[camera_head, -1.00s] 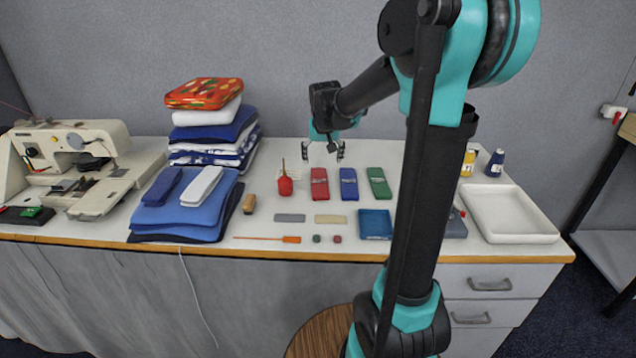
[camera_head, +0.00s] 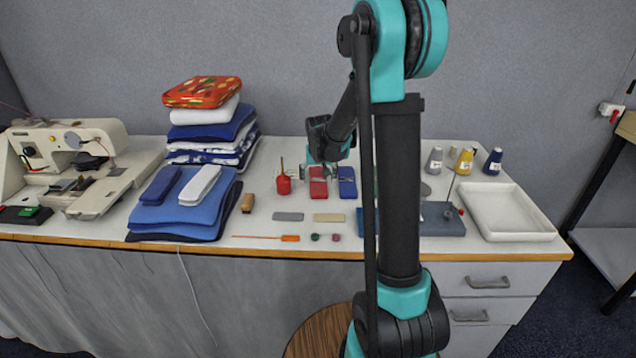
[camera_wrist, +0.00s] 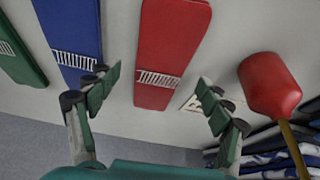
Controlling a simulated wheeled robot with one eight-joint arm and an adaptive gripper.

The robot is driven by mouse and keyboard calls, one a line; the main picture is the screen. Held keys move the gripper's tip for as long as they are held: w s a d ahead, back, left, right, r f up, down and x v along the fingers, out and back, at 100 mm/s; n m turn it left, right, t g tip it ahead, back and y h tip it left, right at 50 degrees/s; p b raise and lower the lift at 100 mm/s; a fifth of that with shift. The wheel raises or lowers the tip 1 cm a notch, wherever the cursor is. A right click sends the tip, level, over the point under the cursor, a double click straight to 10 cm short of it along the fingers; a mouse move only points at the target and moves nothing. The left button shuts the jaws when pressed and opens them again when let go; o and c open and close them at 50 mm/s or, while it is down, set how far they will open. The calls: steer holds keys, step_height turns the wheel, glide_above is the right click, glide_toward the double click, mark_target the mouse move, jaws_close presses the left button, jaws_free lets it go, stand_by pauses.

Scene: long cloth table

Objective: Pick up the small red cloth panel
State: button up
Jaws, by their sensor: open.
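The small red cloth panel (camera_head: 318,189) lies flat on the white table, left of a blue panel (camera_head: 347,188). In the wrist view the red panel (camera_wrist: 175,40), with a white striped mark across it, lies just ahead of and between my fingers. My gripper (camera_head: 324,170) is over the panels' far end in the head view. In the wrist view my gripper (camera_wrist: 158,85) is open and empty, with one finger on each side of the red panel. A green panel (camera_wrist: 14,50) shows in the wrist view; my arm mostly hides it in the head view.
Folded fabric (camera_head: 212,145) is stacked farther left. Thread spools (camera_head: 464,161) and a white tray (camera_head: 508,212) are at right.

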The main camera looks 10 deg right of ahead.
steer(key=shift+w+f, duration=0.25)
steer(key=shift+f, duration=0.35)
steer(key=shift+c, duration=0.2)
steer(key=c, duration=1.2)
steer(key=shift+r, duration=0.15)
